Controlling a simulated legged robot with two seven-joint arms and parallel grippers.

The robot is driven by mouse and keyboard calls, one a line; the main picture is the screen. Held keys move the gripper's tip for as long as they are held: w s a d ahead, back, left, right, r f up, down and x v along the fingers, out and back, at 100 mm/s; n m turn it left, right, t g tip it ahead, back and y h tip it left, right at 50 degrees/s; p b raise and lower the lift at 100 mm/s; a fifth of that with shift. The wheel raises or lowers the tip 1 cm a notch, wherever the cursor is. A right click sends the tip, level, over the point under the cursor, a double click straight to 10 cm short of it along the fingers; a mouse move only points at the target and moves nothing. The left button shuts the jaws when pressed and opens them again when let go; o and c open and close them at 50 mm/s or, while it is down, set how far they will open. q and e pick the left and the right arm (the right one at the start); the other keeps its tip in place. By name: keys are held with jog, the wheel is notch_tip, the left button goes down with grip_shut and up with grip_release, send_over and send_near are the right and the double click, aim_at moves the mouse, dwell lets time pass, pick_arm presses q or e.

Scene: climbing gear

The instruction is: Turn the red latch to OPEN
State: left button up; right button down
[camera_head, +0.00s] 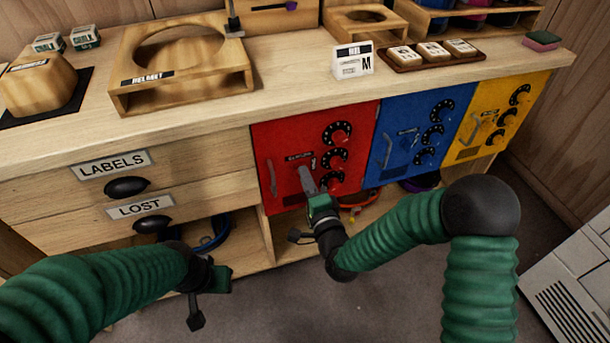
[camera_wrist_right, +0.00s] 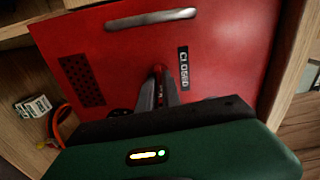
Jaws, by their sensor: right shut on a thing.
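The red locker door (camera_head: 269,137) is at the middle of the bench front in the head view. It fills the top of the right wrist view (camera_wrist_right: 235,45), with a silver handle (camera_wrist_right: 150,19) and a label reading CLOSED (camera_wrist_right: 183,68). My right gripper (camera_head: 305,174) reaches the lower middle of this door. In the wrist view its two fingers are shut on the small red latch (camera_wrist_right: 158,70), which is mostly hidden between them. My left gripper (camera_head: 205,288) hangs low in front of the bench, away from the door; its jaw opening is unclear.
A blue door (camera_head: 393,128) and a yellow door (camera_head: 484,118) stand to the right. Drawers marked LABELS (camera_head: 114,164) and LOST (camera_head: 140,207) are to the left. An open shelf below holds coiled gear (camera_head: 215,236). The floor in front is clear.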

jog(key=shift+d+f+m, duration=0.15)
jog(key=shift+f+m, duration=0.05)
jog(key=shift+m, duration=0.3)
jog(key=c, duration=1.5)
grip_release()
jog(key=shift+w, duration=0.1)
jog(key=shift+c, duration=0.2)
jog(key=p+v, duration=0.9)
jog(key=v, duration=0.8)
jog(key=shift+p, duration=0.3)
